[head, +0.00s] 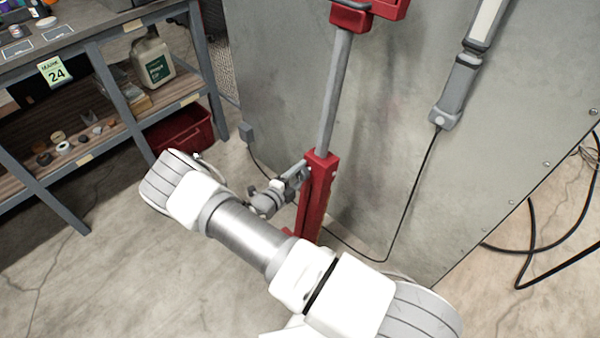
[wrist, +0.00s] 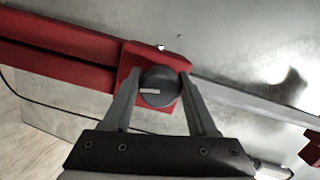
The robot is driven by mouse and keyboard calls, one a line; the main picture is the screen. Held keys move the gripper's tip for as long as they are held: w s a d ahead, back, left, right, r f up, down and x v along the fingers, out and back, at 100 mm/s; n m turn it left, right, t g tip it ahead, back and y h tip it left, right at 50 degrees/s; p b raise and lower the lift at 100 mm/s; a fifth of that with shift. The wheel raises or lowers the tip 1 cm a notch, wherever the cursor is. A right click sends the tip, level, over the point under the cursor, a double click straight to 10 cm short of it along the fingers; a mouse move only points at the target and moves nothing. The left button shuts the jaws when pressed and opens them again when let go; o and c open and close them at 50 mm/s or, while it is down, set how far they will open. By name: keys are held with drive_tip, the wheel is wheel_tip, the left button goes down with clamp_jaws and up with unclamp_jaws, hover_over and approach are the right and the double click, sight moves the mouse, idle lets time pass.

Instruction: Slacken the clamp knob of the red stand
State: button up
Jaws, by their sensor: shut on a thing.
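The red stand (head: 318,190) stands upright in front of a grey metal panel, with a grey post rising from its red lower section to a red head. Its clamp knob (wrist: 158,87) is a dark round knob with a light line across its face, on the red collar (wrist: 130,62) in the wrist view. My gripper (wrist: 158,92) is shut on the knob, one finger on each side. In the head view my gripper (head: 300,172) reaches the stand's collar from the left; the knob is hidden there.
A grey lamp-like fixture (head: 462,85) hangs on the panel (head: 400,130). Its cable runs down behind the stand. Black hoses lie at right.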

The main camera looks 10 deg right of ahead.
idle(0.3)
drive_tip(key=o, duration=1.4)
drive_tip(key=shift+c, duration=0.2)
drive_tip(key=p+v, duration=0.2)
drive_tip(key=v, duration=1.5)
drive_tip(key=shift+s+a, duration=0.15)
drive_tip(key=shift+a, duration=0.05)
drive_tip(key=s+d+r+m+g+y+p, duration=0.25)
drive_tip(key=d+r+m+g, duration=0.25)
drive_tip(key=r+m, duration=0.8)
drive_tip(key=s+d+r+m+g+y+p, duration=0.1)
drive_tip(key=s+d+r+m+g+p, duration=0.3)
drive_tip(key=r+m, duration=0.95)
drive_tip(key=s+d+r+m+t+y+p, duration=0.2)
drive_tip(key=s+r+m+y, duration=0.2)
drive_tip(key=r+m, duration=0.6)
drive_tip(key=s+d+r+m+t+y+p, duration=0.1)
drive_tip(key=s+r+m+y+p, duration=0.2)
drive_tip(key=s+r+m, duration=0.4)
wheel_tip(320, 180, up, 8)
drive_tip(key=m+y, duration=0.1)
drive_tip(key=m, duration=0.2)
drive_tip(key=shift+s+d+t, duration=0.3)
drive_tip(key=shift+d+t, duration=0.1)
